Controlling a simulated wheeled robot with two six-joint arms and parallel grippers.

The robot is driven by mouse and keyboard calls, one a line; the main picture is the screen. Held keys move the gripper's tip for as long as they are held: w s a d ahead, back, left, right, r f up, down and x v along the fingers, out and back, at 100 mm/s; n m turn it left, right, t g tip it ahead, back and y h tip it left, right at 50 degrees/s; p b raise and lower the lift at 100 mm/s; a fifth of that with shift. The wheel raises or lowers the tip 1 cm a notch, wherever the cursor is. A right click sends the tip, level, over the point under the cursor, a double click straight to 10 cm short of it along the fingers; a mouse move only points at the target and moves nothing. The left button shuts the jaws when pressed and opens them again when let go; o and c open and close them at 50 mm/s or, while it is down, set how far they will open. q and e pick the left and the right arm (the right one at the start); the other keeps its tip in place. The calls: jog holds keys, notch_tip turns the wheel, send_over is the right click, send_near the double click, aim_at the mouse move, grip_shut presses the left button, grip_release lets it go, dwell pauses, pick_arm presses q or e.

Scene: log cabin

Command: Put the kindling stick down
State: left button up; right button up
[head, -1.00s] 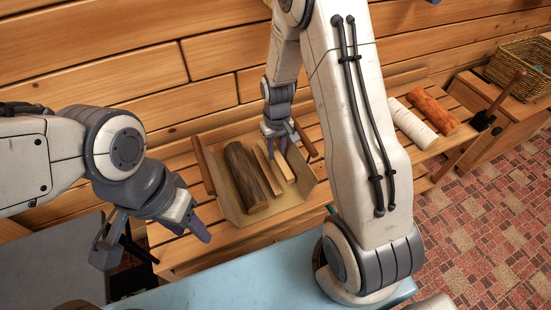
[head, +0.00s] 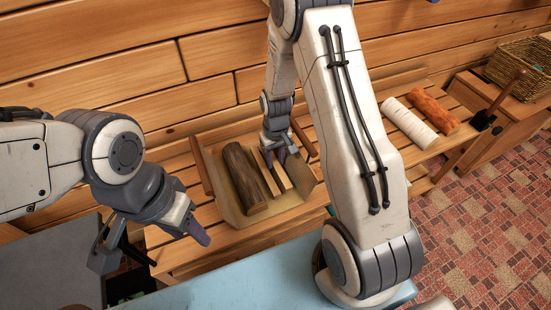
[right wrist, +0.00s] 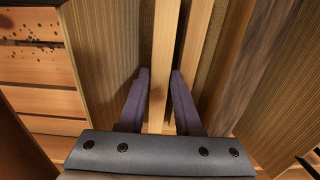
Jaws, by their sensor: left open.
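My right gripper (head: 275,157) reaches down into the tan log carrier (head: 235,216) on the slatted bench. In the right wrist view its purple fingers (right wrist: 160,82) are close on either side of a pale kindling stick (right wrist: 160,50), which lies lengthwise between them. The head view shows this stick (head: 281,178) low in the carrier. A second pale stick (right wrist: 193,50) lies right beside it. A dark brown log (head: 243,178) lies left of the sticks in the carrier. My left gripper (head: 150,246) is open and empty, left of the carrier.
A white birch log (head: 409,123) and an orange-brown log (head: 433,111) lie on the bench (head: 180,235) at right. A wicker basket (head: 520,68) sits on a wooden box at far right. The wooden wall stands close behind the carrier.

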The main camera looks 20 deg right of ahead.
aim_at(276, 162)
jog(key=shift+o, duration=1.2)
notch_tip(276, 162, up, 13)
jog(key=p, duration=0.3)
jog(key=s+a+r+n, duration=0.3)
jog(key=s+a+r, duration=0.5)
jog(key=a, duration=0.3)
jog(key=s+a+r+n, duration=0.2)
jog(key=s, duration=0.6)
jog(key=s+a+r+n+y, duration=0.1)
jog(key=s+a+r+n, duration=0.1)
jog(key=s, duration=0.5)
jog(key=shift+s+a, duration=0.3)
jog(key=shift+s, duration=0.1)
